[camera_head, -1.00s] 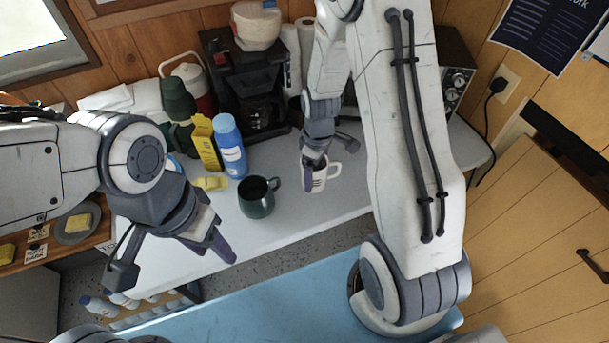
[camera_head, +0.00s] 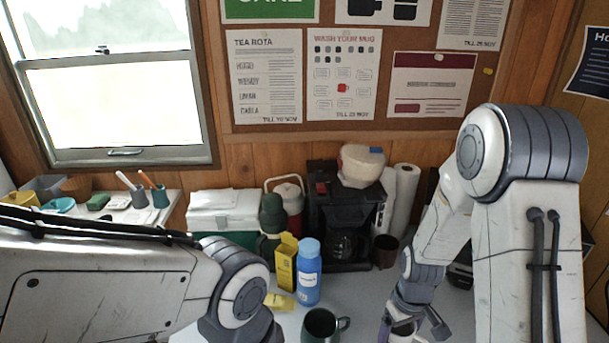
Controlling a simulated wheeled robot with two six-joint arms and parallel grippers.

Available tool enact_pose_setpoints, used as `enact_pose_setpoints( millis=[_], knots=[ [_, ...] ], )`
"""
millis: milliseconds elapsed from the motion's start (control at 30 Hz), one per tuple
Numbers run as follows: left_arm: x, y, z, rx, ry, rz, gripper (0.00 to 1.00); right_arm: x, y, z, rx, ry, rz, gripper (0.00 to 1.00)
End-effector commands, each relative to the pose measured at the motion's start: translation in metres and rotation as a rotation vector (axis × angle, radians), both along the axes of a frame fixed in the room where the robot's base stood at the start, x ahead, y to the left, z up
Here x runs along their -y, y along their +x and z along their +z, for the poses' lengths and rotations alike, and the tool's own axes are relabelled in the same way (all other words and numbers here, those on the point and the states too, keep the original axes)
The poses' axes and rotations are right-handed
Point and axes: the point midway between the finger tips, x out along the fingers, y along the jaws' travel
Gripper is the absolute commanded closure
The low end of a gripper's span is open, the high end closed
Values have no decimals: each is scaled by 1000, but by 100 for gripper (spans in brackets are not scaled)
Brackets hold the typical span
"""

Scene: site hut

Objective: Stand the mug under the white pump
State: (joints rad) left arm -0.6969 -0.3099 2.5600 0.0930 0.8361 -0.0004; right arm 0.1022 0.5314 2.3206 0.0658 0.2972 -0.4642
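A dark green mug (camera_head: 318,326) stands on the light table at the bottom middle, its handle to the right; its base is cut off. My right gripper (camera_head: 412,328) points down at the bottom edge, its fingers apart. A dark brown mug (camera_head: 384,252) stands beside the black coffee maker (camera_head: 342,215). I cannot make out a white pump for certain. My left arm comes in at lower left, its gripper below the picture.
A blue bottle (camera_head: 308,275), yellow carton (camera_head: 286,262), dark green flask (camera_head: 272,218) and red jug (camera_head: 290,205) stand left of the coffee maker. A yellow cloth (camera_head: 279,301) lies in front. Paper rolls (camera_head: 404,200) stand right of it. The table between the green mug and brown mug is clear.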

Motion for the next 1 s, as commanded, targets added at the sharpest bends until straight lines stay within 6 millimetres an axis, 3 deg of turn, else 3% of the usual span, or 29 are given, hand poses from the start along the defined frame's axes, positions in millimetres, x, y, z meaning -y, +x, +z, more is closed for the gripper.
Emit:
enact_pose_setpoints(
  millis=[100, 300, 1000],
  knots=[
    [0, 0, 0, 0, 0, 0, 50, -15, 10, -17, -3, 0, -140, 91],
    [0, 0, 0, 0, 0, 0, 50, -28, 17, -31, -1, 0, -281, 91],
    [0, 0, 0, 0, 0, 0, 50, -29, 18, -33, 0, 0, -300, 91]
  ],
)
